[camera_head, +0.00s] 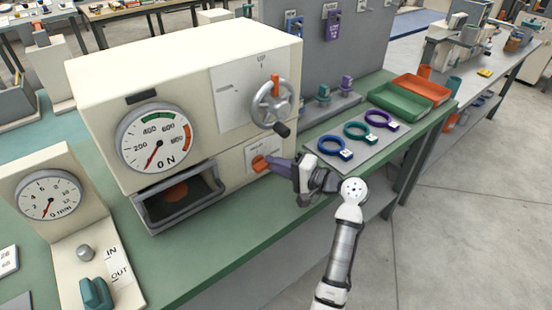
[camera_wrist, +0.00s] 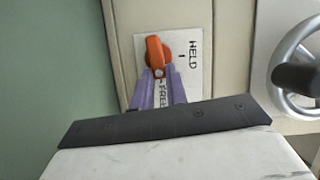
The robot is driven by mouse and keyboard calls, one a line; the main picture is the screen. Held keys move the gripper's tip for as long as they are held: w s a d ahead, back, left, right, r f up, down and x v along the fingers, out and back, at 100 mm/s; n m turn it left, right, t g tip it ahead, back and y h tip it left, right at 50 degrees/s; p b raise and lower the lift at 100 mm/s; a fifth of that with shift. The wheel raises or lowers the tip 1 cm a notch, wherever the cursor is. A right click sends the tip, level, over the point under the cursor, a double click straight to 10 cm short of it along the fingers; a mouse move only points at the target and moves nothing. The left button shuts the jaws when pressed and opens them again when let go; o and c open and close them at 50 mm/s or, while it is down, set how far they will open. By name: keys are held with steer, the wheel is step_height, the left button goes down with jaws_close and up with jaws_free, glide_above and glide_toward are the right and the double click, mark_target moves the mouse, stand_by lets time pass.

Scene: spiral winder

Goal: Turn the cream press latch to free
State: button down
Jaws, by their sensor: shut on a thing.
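The cream press (camera_head: 190,75) stands on the green bench. Its orange latch (camera_head: 259,163) sits on a white label plate low on the front, right of the drawer. In the wrist view the latch (camera_wrist: 157,54) has its handle pointing down the picture, towards the word FREE, which is partly covered by my fingers. The word HELD is to the right of the latch. My gripper (camera_head: 269,162) reaches in from the right with purple fingers; in the wrist view its fingertips (camera_wrist: 159,75) are shut on the end of the latch handle.
A grey handwheel (camera_head: 272,104) with a dark knob is just above the latch. The drawer (camera_head: 180,200) juts out to the left. A grey mat with coloured rings (camera_head: 335,146) and a green tray (camera_head: 400,102) lie to the right.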

steer(key=shift+f+m+p, duration=0.1)
steer(key=shift+m+p, duration=0.25)
steer(key=shift+m, duration=0.35)
steer(key=shift+d, duration=0.1)
steer(key=c, duration=1.4)
jaws_free()
steer(key=shift+f, duration=0.1)
steer(key=b+v, duration=0.4)
steer(key=v, duration=0.9)
steer(key=shift+s+d+f, duration=0.15)
steer(key=shift+d+f, duration=0.2)
